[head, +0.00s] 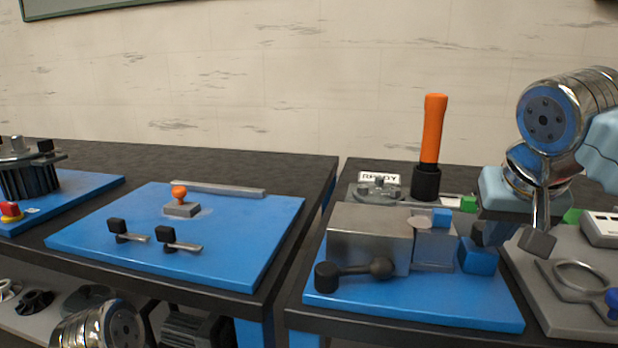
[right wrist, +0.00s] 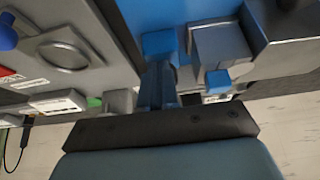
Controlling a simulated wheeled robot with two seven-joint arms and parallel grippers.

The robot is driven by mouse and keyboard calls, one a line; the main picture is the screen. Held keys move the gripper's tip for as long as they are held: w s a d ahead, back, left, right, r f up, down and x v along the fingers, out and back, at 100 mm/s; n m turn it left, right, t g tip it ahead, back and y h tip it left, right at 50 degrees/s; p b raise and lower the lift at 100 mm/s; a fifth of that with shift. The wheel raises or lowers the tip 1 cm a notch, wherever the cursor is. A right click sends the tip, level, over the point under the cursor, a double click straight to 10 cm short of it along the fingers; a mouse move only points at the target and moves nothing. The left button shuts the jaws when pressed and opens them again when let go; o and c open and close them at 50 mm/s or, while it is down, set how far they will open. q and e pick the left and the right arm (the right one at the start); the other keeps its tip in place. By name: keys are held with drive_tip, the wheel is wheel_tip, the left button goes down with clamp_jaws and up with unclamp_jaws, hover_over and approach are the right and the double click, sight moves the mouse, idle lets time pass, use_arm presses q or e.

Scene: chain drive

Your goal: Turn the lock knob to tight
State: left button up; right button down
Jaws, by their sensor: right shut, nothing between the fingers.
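I cannot tell for certain which part is the lock knob. On the right blue board (head: 420,305) stand a grey metal box (head: 365,238), a crank with a dark knob (head: 327,276), and a smaller grey block with a small blue cube (head: 441,217) on top. A larger blue block (head: 478,258) is at that block's right. My right gripper (right wrist: 158,85) is shut and empty, its fingertips close to this blue block (right wrist: 158,42); whether they touch is unclear. In the head view the gripper points down, its fingers partly hidden. My left gripper is out of view.
An orange-handled tool (head: 433,130) stands upright behind the box. A grey panel with a ring and blue ball (head: 612,298) lies at the right. The left blue board (head: 215,262) holds an orange knob (head: 179,192) and two small levers. A gap separates the tables.

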drive_tip(key=shift+w+a+p, duration=0.2)
drive_tip(key=shift+a+p, duration=0.25)
drive_tip(key=shift+a, duration=0.15)
drive_tip(key=shift+w+a, duration=0.1)
drive_tip(key=shift+a, duration=0.1)
drive_tip(key=shift+s+a, duration=0.15)
drive_tip(key=shift+s, duration=0.2)
wheel_tip(320, 180, up, 6)
idle(0.6)
